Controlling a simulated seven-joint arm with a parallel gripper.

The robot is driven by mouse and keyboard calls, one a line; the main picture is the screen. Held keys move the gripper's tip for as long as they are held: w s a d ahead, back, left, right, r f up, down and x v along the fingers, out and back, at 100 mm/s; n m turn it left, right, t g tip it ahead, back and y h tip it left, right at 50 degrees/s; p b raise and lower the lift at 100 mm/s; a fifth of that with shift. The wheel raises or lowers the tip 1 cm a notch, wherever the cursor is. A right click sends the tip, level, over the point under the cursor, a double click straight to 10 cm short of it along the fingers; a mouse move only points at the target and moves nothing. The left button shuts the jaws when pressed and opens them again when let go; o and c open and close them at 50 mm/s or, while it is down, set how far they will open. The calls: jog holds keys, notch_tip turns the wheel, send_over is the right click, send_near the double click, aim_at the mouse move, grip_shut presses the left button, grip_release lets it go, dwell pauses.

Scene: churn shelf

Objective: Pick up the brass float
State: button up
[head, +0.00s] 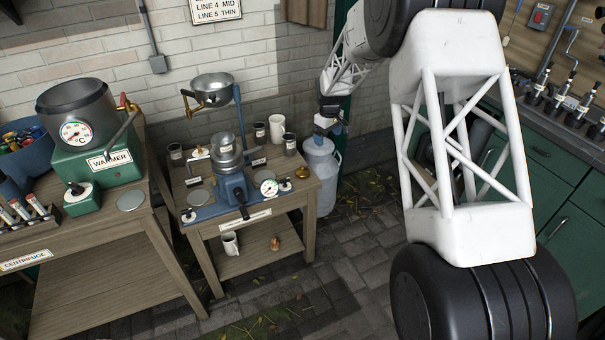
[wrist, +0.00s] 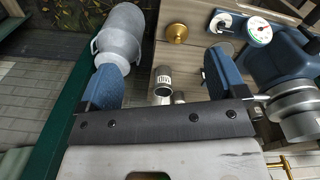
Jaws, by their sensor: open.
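A small round brass piece with a central knob, which looks like the brass float (head: 302,173), sits on the right side of the small wooden bench's top. In the wrist view the brass float (wrist: 178,33) lies beyond the fingertips, between their lines but nearer the right finger. My gripper (head: 330,128) is above and behind the bench's right edge, near the grey metal can. In the wrist view my gripper (wrist: 160,62) has its two blue fingers wide apart with nothing held. It is apart from the float.
The grey milk can (head: 320,178) stands right of the bench, close under my gripper. A dial gauge (head: 269,188), a blue separator with a metal bowl (head: 228,152) and dark labelled jars (head: 290,144) crowd the bench. A white mug (head: 277,129) stands at the back.

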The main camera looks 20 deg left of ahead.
aim_at(302, 167)
jog(key=a+f, duration=0.3)
jog(key=f, duration=0.1)
jog(key=w+a+f+n, duration=0.1)
jog(key=a+f, duration=0.3)
jog(key=f, duration=0.1)
jog(key=w+a+f+n, duration=0.1)
jog(key=a+f, duration=0.3)
jog(key=f, duration=0.1)
jog(key=shift+w+f, duration=0.2)
jog(key=shift+f, duration=0.05)
jog(key=shift+f, duration=0.1)
jog(key=shift+f, duration=1.2)
jog(key=shift+f, duration=0.15)
jog(key=shift+w+f, duration=0.15)
jog(key=shift+f, duration=1.05)
jog(key=shift+w+f, duration=0.1)
jog(key=shift+f, duration=1.1)
jog(key=c, duration=1)
